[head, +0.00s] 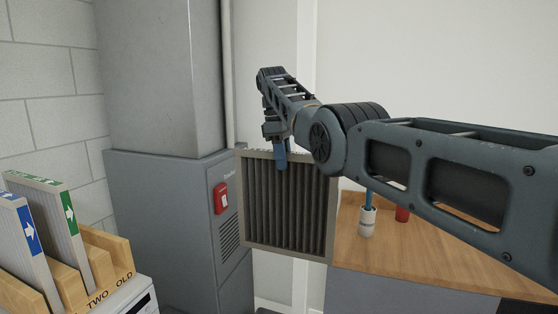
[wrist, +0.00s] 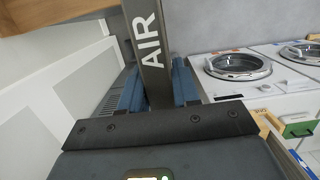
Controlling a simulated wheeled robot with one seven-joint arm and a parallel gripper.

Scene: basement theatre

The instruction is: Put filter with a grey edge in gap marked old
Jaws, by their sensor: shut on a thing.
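A pleated filter with a grey edge (head: 287,203) hangs upright from my gripper (head: 280,156), beside the grey furnace in the head view. In the wrist view its grey edge (wrist: 150,45), lettered AIR, runs between the blue fingers of my gripper (wrist: 158,92), which is shut on it. A wooden rack (head: 118,247) at lower left has labels TWO and OLD on its front. The gap at the OLD label, at the rack's right end, looks empty. The held filter is to the right of the rack, apart from it. The rack also shows in the wrist view (wrist: 268,122).
A green-edged filter (head: 69,211) and a blue-edged filter (head: 27,232) stand in the rack, left of the OLD gap. The grey furnace (head: 160,200) with a red switch (head: 221,198) stands behind. A wooden counter (head: 430,250) holds a cup (head: 367,222) at right.

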